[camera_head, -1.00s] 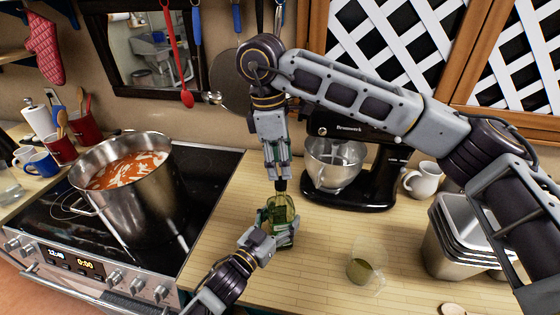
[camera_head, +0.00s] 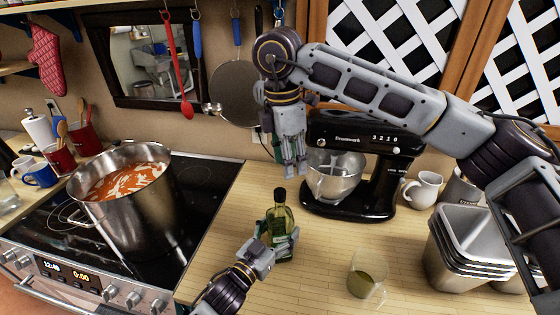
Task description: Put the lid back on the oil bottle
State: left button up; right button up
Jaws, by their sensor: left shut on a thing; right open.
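The oil bottle (camera_head: 281,219) is green glass and stands upright on the wooden counter. A dark lid (camera_head: 279,195) sits on top of its neck. My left gripper (camera_head: 277,240) is shut around the lower body of the bottle, and its fingers hide part of the glass. My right gripper (camera_head: 294,172) is above and slightly right of the lid, pointing down. It is open, empty and apart from the bottle.
A glass with green oil (camera_head: 366,280) stands right of the bottle. A black stand mixer (camera_head: 375,165) with a metal bowl is behind. Stacked metal containers (camera_head: 462,250) stand at right. A large pot of red soup (camera_head: 128,195) is on the stove at left.

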jog(key=n, duration=0.9)
jog(key=a+n, duration=0.1)
jog(key=n, duration=0.4)
jog(key=shift+s+y, duration=0.3)
jog(key=n, duration=0.5)
jog(key=shift+s+a, duration=0.1)
jog(key=shift+a, duration=0.05)
jog(key=n, duration=0.5)
jog(key=shift+a, duration=0.15)
jog(key=n, duration=0.4)
jog(key=shift+s+a+n, duration=0.1)
jog(key=shift+n, duration=0.2)
jog(key=n, duration=0.4)
jog(key=shift+a+n+y, duration=0.1)
jog(key=shift+n+y, duration=0.2)
jog(key=shift+n, duration=0.1)
jog(key=n, duration=0.5)
